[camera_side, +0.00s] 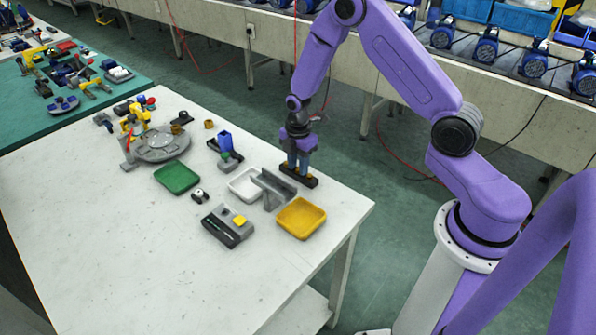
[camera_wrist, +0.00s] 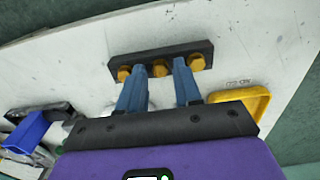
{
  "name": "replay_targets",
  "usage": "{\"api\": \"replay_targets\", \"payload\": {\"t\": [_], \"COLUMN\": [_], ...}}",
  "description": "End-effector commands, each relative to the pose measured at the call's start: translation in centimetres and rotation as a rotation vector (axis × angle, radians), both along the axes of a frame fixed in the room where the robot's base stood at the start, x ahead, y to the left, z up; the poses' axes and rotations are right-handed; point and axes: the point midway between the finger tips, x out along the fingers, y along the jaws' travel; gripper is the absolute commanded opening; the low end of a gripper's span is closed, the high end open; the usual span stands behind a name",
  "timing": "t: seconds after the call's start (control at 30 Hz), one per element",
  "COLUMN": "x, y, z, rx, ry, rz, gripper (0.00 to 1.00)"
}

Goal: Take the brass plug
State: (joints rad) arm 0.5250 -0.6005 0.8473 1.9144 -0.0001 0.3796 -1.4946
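A black rack (camera_wrist: 180,49) holds three brass plugs in a row in the wrist view: a left plug (camera_wrist: 123,74), a middle plug (camera_wrist: 159,70) and a right plug (camera_wrist: 196,62). My gripper (camera_wrist: 159,66) has its two blue fingers apart, one on each side of the middle plug, with gaps showing between. The fingertips reach down close to the rack; whether they touch anything I cannot tell. In the side view my gripper (camera_side: 298,168) points down over the black rack (camera_side: 313,184) near the table's far right edge, and its fingers partly hide the plugs.
A grey channel-shaped block (camera_side: 275,188), a white tray (camera_side: 243,185) and a yellow tray (camera_side: 301,219) stand close to the rack. A green tray (camera_side: 177,178), a blue part (camera_side: 225,142) and a round grey fixture (camera_side: 162,144) are farther left. The table's front left (camera_side: 100,250) is clear.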

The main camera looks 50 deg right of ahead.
Motion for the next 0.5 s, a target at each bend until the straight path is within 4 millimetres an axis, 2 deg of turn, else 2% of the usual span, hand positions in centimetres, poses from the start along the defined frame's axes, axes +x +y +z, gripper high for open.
{"api": "replay_targets", "payload": {"t": [0.1,0.17,0.2,0.23,0.5], "x": [0.0,0.0,-0.01,-0.01,-0.01], "y": [0.01,0.01,0.0,0.0,0.0], "z": [0.01,0.01,0.01,0.01,0.02], "rx": [0.0,0.0,0.0,0.0,0.0], "ry": [0.0,0.0,0.0,0.0,0.0], "rz": [0.0,0.0,0.0,0.0,0.0], "gripper": [0.34,0.17,0.04,0.0,0.0]}}
